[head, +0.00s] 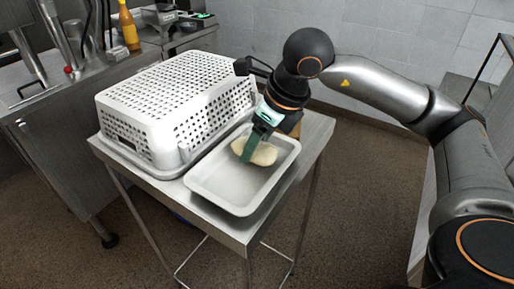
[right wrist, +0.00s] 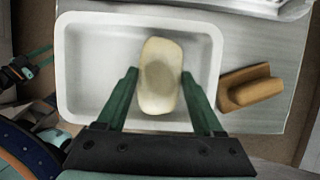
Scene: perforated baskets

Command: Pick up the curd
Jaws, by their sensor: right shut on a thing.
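The curd (head: 264,154) is a pale yellow oblong block inside the white tray (head: 238,211). My right gripper (head: 249,151) reaches down into the tray from above and is shut on the curd. In the right wrist view the curd (right wrist: 160,75) lies lengthwise between the two green fingers of this gripper (right wrist: 158,88). I cannot tell whether the curd touches the tray floor. Part of what seems to be my left gripper (right wrist: 30,62) shows at the left edge of the right wrist view, and its opening is unclear.
A white perforated basket (head: 178,100) stands upside down left of the tray on the small metal table (head: 312,150). A brown wooden block (right wrist: 250,88) lies right of the tray in the right wrist view. A counter with a yellow bottle (head: 128,27) is at the back left.

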